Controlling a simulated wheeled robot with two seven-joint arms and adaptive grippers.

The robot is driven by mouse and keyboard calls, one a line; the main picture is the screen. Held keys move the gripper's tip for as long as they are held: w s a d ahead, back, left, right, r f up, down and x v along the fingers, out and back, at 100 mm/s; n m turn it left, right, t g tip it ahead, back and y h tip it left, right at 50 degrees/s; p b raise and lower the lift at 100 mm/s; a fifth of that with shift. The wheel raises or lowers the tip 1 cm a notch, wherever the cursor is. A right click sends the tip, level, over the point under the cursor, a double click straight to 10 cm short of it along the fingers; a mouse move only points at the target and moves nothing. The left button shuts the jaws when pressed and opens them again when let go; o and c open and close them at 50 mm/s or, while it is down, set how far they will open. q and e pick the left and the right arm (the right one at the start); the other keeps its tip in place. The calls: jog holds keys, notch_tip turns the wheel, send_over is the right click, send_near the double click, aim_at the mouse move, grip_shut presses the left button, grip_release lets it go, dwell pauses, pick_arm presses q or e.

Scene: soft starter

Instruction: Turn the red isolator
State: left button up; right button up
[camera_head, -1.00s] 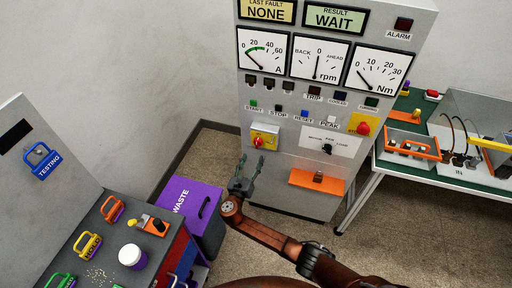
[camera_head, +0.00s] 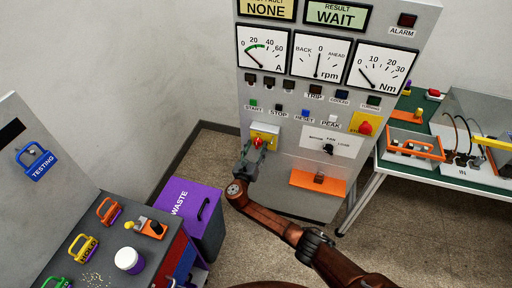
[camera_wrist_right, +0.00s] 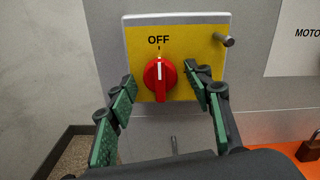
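The red isolator (camera_wrist_right: 159,80) is a round red knob on a yellow plate (camera_wrist_right: 190,45) in the right wrist view. Its white mark points up at the word OFF. In the head view the red isolator (camera_head: 259,143) shows on the grey cabinet's front. My right gripper (camera_wrist_right: 160,84) has its green-padded fingers apart, one on each side of the knob. A gap shows on the left; whether the right finger touches the knob I cannot tell. In the head view my right gripper (camera_head: 254,154) covers the lower part of the yellow plate. My left gripper is not in view.
A metal peg (camera_wrist_right: 224,40) sticks out at the plate's upper right. An orange shelf with a padlock (camera_head: 319,178) is lower right on the cabinet. A purple waste bin (camera_head: 180,205) stands left of my arm. A green-topped bench (camera_head: 450,180) stands right.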

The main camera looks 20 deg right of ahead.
jog(key=c, duration=1.1)
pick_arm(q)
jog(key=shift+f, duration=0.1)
pick_arm(e)
jog(key=shift+m, duration=0.3)
pick_arm(q)
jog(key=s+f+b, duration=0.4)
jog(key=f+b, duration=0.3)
jog(key=b, duration=0.1)
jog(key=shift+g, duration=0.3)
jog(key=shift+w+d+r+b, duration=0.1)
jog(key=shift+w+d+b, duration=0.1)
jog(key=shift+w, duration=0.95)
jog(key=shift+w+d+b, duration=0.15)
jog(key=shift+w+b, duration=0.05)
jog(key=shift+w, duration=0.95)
pick_arm(e)
jog(key=shift+f+m, duration=0.1)
jog(key=shift+m, duration=8.7)
jog(key=o, duration=1.2)
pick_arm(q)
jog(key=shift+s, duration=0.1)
